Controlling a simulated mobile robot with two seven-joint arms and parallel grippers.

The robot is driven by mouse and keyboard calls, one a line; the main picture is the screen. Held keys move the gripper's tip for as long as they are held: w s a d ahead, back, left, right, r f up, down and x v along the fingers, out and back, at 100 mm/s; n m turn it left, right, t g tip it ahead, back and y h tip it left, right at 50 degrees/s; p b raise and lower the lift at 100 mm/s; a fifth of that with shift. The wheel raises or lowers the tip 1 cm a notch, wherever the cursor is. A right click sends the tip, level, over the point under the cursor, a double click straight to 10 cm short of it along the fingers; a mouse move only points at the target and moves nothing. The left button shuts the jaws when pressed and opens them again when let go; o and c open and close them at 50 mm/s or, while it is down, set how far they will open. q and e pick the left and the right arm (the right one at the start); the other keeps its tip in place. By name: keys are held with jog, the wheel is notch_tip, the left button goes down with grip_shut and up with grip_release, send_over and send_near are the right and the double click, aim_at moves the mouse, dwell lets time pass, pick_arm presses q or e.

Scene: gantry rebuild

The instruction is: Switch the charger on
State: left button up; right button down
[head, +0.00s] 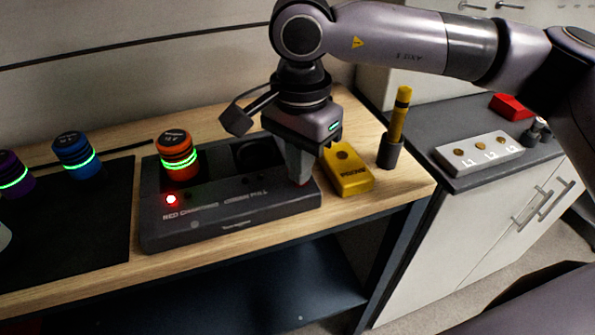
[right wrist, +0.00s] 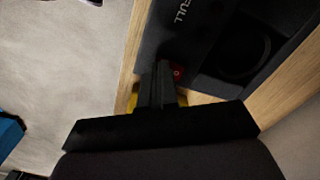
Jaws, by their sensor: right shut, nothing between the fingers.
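The charger (head: 225,220) is a dark grey box on the wooden bench. An orange battery (head: 177,156) with a glowing green ring stands in its left socket, and the right socket (head: 250,155) is empty. A small red light (head: 171,199) glows on its front left. My right gripper (head: 299,181) is shut and empty, pointing down at the charger's right end. In the right wrist view, the red switch (right wrist: 177,71) with a pale mark shows right beside the fingertips (right wrist: 162,68). Contact cannot be told. My left gripper is not in view.
A yellow box (head: 347,172) lies just right of the charger, with a yellow pen-like tool in a dark holder (head: 390,151) beyond it. Blue (head: 76,152) and purple batteries stand on a black mat (head: 75,235) at left. A grey terminal block (head: 480,152) sits on the right cabinet.

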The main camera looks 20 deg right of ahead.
jog(key=shift+r+p, duration=1.9)
jog(key=shift+r, duration=1.55)
jog(key=shift+s+f, duration=0.1)
